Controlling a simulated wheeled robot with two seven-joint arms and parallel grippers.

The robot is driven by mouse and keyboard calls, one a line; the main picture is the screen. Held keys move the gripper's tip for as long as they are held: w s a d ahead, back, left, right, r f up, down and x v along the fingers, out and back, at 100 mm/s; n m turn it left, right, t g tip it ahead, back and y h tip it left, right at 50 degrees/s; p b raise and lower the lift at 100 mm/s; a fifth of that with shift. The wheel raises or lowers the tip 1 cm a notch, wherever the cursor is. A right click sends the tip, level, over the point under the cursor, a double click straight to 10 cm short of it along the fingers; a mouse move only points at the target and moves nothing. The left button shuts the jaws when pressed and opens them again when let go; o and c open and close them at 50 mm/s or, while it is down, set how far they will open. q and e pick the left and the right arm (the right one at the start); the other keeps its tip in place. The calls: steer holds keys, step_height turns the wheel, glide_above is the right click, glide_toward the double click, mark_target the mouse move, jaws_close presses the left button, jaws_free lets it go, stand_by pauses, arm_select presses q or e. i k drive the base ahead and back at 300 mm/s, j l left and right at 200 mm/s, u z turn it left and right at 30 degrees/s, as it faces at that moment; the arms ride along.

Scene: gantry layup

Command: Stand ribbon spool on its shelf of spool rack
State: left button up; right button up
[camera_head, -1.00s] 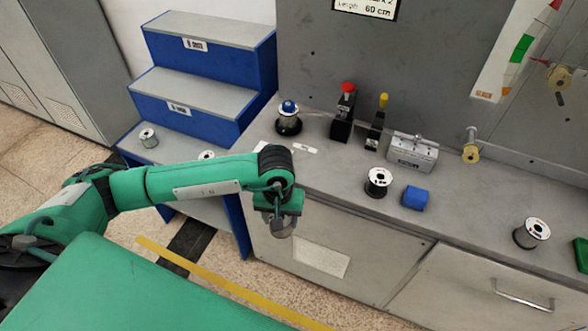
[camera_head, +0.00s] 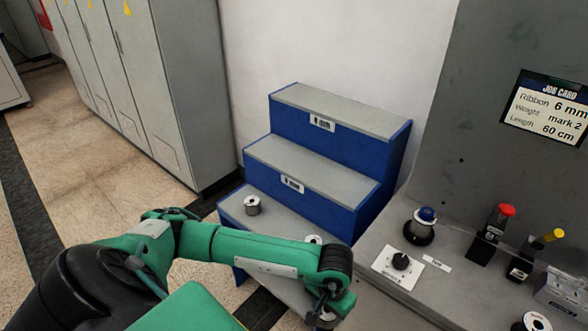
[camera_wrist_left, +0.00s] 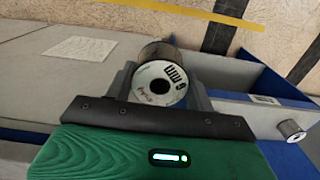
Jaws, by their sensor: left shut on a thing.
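My left gripper (camera_head: 330,308) is at the bottom of the head view, shut on a ribbon spool (camera_head: 326,322). The spool rack (camera_head: 312,158) is a blue stepped stand with grey treads. Its upper two steps are bare and carry labels. The lowest step holds a small spool (camera_head: 252,206) and another spool (camera_head: 313,239), partly hidden by my left arm. My gripper is at the rack's near right side. My right gripper is not in view.
The job card (camera_head: 548,107) reads ribbon 6 mm. Grey lockers (camera_head: 170,90) stand left.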

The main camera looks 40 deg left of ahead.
mark_target(292, 160)
steer(key=j+z, duration=0.2)
steer(key=j, duration=1.9)
steer(key=i, duration=0.05)
